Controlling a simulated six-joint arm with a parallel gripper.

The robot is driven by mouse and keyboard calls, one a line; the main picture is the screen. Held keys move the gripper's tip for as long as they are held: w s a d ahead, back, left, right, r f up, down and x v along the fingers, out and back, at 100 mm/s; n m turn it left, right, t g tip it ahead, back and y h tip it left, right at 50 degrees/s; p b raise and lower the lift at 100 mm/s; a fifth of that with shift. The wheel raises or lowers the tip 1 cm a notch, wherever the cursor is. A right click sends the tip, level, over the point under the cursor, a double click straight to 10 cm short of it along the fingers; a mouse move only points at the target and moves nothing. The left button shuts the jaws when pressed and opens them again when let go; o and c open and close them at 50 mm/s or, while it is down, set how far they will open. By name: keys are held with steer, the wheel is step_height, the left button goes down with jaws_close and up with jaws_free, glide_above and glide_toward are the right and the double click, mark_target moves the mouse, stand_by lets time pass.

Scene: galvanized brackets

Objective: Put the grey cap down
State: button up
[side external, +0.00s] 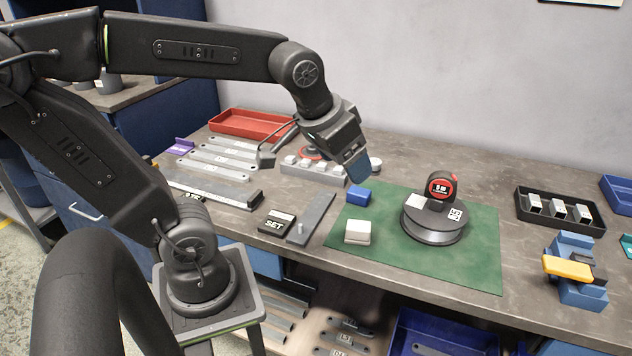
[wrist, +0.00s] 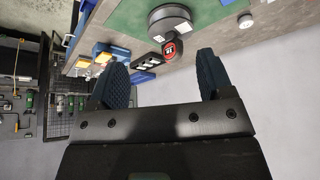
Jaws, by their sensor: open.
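My gripper (side external: 357,168) is over the back of the bench, behind the green mat. In the wrist view, its two blue fingers (wrist: 160,76) are wide apart with nothing between them. A small round pale grey piece, apparently the grey cap (side external: 375,163), rests on the bench just right of the fingers in the side view, partly hidden by them. It also seems to show in the wrist view (wrist: 245,21), apart from the fingers. It is too small to make out more.
The green mat (side external: 470,268) holds a dark round disc (side external: 432,222) with a red-and-black tape measure (side external: 441,187), a blue block (side external: 358,196) and a white block (side external: 357,231). A black tray (side external: 522,214), a blue fixture (side external: 580,290) and a red tray (side external: 222,121) stand around.

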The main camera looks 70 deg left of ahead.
steer(key=s+d+f+m, duration=0.1)
steer(key=s+d, duration=0.1)
steer(key=s, duration=0.4)
steer(key=shift+d+f+m+h, duration=0.3)
steer(key=shift+f+m, duration=0.1)
